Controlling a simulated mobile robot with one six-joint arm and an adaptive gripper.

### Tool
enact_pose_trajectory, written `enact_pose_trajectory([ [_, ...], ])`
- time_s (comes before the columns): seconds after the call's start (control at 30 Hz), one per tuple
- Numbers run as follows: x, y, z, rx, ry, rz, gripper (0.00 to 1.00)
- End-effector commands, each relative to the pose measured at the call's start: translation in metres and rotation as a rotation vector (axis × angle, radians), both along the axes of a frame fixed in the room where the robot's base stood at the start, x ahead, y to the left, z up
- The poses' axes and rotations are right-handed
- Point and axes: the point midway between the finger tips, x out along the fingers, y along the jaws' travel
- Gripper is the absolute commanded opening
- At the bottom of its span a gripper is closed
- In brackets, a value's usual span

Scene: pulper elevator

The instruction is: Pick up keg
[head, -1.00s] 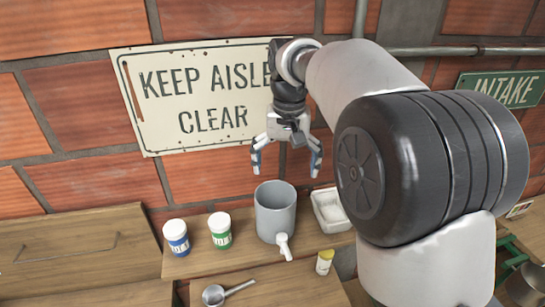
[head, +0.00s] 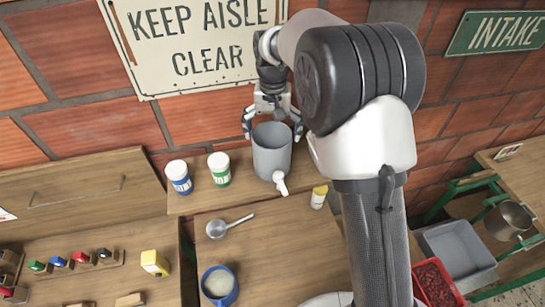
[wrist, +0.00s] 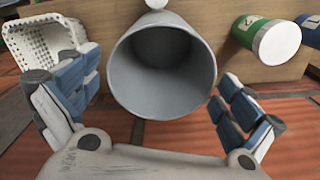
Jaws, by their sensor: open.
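The keg is a grey, open-topped cylinder (head: 272,155) with a white spigot (head: 281,183) low on its front. It stands upright on the raised wooden shelf against the brick wall. My gripper (head: 272,130) is open just above and behind the keg's rim, pointing down. In the wrist view the keg (wrist: 165,95) fills the middle, its empty inside showing, with one finger of my gripper (wrist: 155,105) to each side. I cannot tell whether either finger touches it. The keg's base is hidden in the wrist view.
A blue-labelled jar (head: 179,178) and a green-labelled jar (head: 219,169) stand left of the keg. A white perforated basket (wrist: 40,42) is close beside one finger. A metal scoop (head: 218,229) and blue mug (head: 219,285) are lower down.

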Motion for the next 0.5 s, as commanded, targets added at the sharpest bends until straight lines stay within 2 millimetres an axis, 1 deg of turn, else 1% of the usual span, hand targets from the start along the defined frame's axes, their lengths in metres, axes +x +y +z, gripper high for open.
enact_pose_trajectory([
  [0.13,-0.001,0.001,-0.012,-0.001,0.004,0.0,1.0],
  [0.33,-0.002,0.003,-0.042,-0.001,0.003,0.0,1.0],
  [0.4,-0.002,0.003,-0.049,-0.001,0.002,0.0,1.0],
  [0.5,-0.002,0.003,-0.054,-0.001,0.002,0.0,1.0],
])
